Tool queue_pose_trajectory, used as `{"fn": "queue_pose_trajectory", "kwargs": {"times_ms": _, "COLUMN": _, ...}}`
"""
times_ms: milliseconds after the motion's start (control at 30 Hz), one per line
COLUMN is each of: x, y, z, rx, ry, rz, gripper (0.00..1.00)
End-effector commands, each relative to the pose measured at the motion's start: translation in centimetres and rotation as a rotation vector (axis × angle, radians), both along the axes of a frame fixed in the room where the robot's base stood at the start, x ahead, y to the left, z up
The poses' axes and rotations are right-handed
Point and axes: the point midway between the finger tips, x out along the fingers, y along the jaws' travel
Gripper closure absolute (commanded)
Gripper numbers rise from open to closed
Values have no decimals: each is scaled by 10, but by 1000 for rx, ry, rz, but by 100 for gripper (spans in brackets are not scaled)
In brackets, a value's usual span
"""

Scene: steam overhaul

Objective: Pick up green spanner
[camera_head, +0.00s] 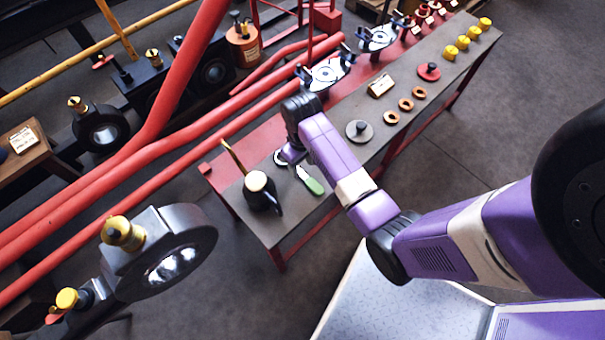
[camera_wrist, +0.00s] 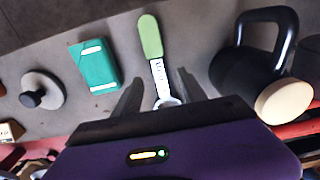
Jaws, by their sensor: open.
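The green spanner (camera_head: 315,186) lies on the grey-topped bench near its front end, its green handle and part of its pale shank showing in the head view. In the wrist view the spanner (camera_wrist: 151,38) lies lengthwise, with the handle ahead of the fingers and the silver shank and ring end between them. My gripper (camera_wrist: 160,84) is open and empty, one dark finger on each side of the shank. Whether the fingers are level with the spanner or above it I cannot tell. The ring end is partly hidden by the gripper body.
A black oil can (camera_head: 260,190) with a cream lid stands close beside the spanner. A teal box (camera_wrist: 95,66) lies on its other side, hidden in the head view. Beyond it is a knobbed grey disc (camera_head: 359,131). Red pipes (camera_head: 150,140) run along the bench.

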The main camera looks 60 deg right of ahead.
Motion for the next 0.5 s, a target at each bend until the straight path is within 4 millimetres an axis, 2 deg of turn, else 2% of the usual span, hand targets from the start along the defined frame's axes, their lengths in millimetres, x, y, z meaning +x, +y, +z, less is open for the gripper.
{"fn": "queue_pose_trajectory", "kwargs": {"times_ms": 200, "x": -2, "y": -2, "z": -32, "rx": 2, "ry": 2, "rz": -1, "gripper": 51}}
{"fn": "queue_pose_trajectory", "kwargs": {"times_ms": 300, "x": -1, "y": -2, "z": -42, "rx": 0, "ry": 0, "rz": 0, "gripper": 51}}
{"fn": "queue_pose_trajectory", "kwargs": {"times_ms": 500, "x": -1, "y": -2, "z": -47, "rx": 0, "ry": -1, "rz": 0, "gripper": 51}}
